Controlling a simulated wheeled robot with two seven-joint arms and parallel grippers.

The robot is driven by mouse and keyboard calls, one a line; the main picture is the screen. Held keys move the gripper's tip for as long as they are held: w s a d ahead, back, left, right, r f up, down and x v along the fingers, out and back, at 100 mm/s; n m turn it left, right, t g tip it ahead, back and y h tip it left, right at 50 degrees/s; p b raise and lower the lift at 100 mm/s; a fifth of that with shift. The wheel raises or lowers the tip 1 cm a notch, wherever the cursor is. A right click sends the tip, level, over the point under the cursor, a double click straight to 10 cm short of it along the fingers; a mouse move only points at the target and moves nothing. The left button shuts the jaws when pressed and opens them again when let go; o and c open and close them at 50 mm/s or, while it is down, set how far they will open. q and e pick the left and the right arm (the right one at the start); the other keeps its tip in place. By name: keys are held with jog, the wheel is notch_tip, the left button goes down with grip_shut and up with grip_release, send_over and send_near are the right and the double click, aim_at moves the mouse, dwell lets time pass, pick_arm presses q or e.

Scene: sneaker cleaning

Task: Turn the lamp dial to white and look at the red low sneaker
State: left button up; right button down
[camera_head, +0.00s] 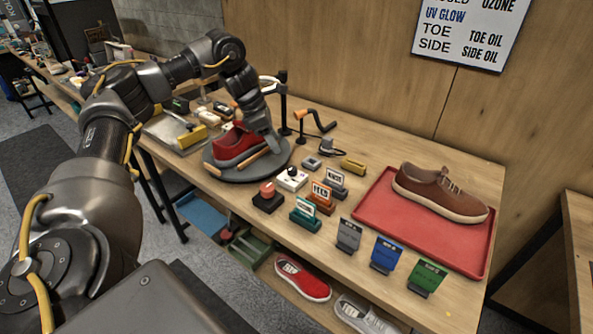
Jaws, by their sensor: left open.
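A red low sneaker (234,142) with a grey sole rests on a round dark turntable (272,162). My left gripper (269,146) points down beside the sneaker's right end, over the turntable. It is open, with no object visible in it; whether it touches the sneaker cannot be told. A black lamp post (283,110) with a pale curved head stands just behind my gripper, partly hidden by it. A white box with a black knob (292,175), perhaps the lamp dial, sits on the table right of the turntable. Its setting is too small to read. My right gripper is out of view.
A brown sneaker (440,190) stands on a red tray (375,213) at right. Small labelled stands (349,235) line the front edge. A red button box (268,197) stands before the knob box. Another red shoe (302,278) lies on the lower shelf.

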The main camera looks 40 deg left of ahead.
aim_at(291, 167)
pick_arm(q)
jog(key=x, duration=0.7)
jog(key=p+x, duration=0.1)
jog(key=x, duration=0.3)
jog(key=shift+w+d+f, duration=0.2)
jog(key=shift+w, duration=0.15)
jog(key=shift+c, duration=0.2)
jog(key=c, duration=0.9)
